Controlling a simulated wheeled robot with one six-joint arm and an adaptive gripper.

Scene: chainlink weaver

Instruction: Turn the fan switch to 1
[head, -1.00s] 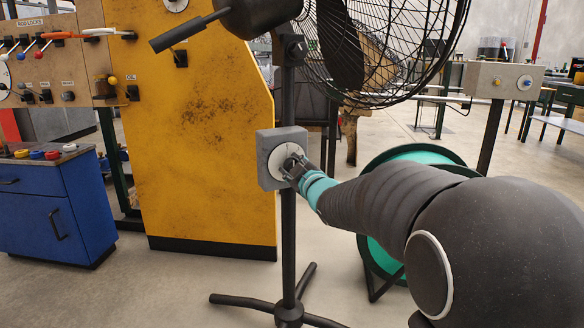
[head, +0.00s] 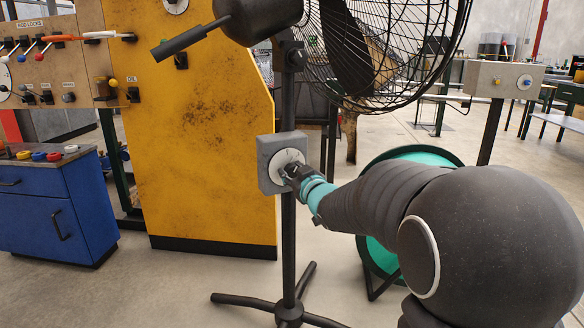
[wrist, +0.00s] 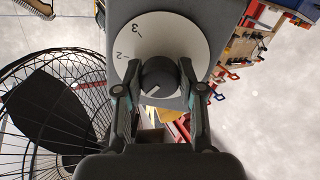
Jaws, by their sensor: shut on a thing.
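The fan switch is a grey box (head: 267,181) on the fan's black stand, with a round white dial (head: 288,156) on its front. My gripper (head: 290,170) is at the dial. In the wrist view the dark round knob (wrist: 159,76) sits between the two fingertips of my gripper (wrist: 158,90), which is shut on it. A light pointer line on the knob slants to the lower left in that view. The dial face (wrist: 165,37) shows the marks 3 and 2 at its upper left. The lower part of the dial is hidden by the knob and fingers.
The fan's wire cage (head: 380,50) is above the switch, and its stand (head: 289,235) has splayed feet on the floor. A yellow cabinet (head: 205,130) stands behind at left. A green reel (head: 372,245) is behind my arm. A blue drawer unit (head: 45,215) is at far left.

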